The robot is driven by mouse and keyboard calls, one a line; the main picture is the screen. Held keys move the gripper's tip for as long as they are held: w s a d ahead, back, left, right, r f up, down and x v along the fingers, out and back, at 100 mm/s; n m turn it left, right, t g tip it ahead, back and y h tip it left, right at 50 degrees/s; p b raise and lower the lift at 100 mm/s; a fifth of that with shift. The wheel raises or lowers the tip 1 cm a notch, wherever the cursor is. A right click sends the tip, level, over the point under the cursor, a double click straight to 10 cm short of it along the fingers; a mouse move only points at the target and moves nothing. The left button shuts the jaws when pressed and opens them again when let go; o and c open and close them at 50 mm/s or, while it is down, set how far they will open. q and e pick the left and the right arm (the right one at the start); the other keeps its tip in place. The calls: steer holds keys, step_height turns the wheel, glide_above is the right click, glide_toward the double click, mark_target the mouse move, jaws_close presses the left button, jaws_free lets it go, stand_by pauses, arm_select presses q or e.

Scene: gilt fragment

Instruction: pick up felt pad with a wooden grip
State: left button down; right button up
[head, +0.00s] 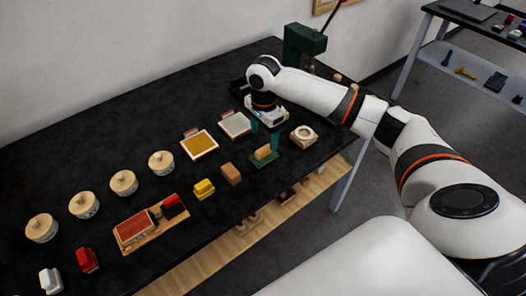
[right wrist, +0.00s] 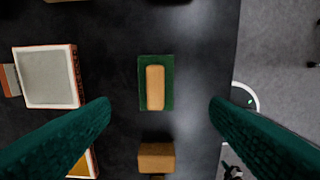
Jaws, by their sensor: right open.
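The felt pad with a wooden grip (head: 263,156) lies flat on the black table, a dark green pad with a tan wooden block on top. In the right wrist view the felt pad (right wrist: 141,85) sits between my fingers, slightly ahead of their tips, with its long side running up the picture. My right gripper (head: 264,138) is open and empty above the pad. Its green fingers also show in the right wrist view (right wrist: 160,103), one on each side with wide gaps to the pad. My left gripper is not in view.
A brown block (head: 231,174) and a yellow brush (head: 204,189) lie left of the pad. Two framed trays, a grey one (head: 235,125) and a gold one (head: 200,145), lie behind. Several lidded pots (head: 123,183) stand further left.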

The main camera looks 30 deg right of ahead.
mark_target(264, 149)
steer(key=shift+w+f, duration=0.25)
steer(key=shift+f, duration=0.9)
step_height(264, 149, down, 2)
steer(key=shift+d+f+p, duration=0.1)
steer(key=shift+f+p, duration=0.15)
steer(key=shift+p, duration=0.25)
step_height(264, 149, down, 2)
steer(key=shift+f, duration=0.45)
steer(key=shift+c, duration=0.3)
steer(key=c, duration=1)
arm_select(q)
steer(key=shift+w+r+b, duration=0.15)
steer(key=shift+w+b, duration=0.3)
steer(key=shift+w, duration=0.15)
arm_select(e)
step_height(264, 149, up, 10)
steer(key=shift+w, duration=0.1)
steer(key=shift+c, duration=0.2)
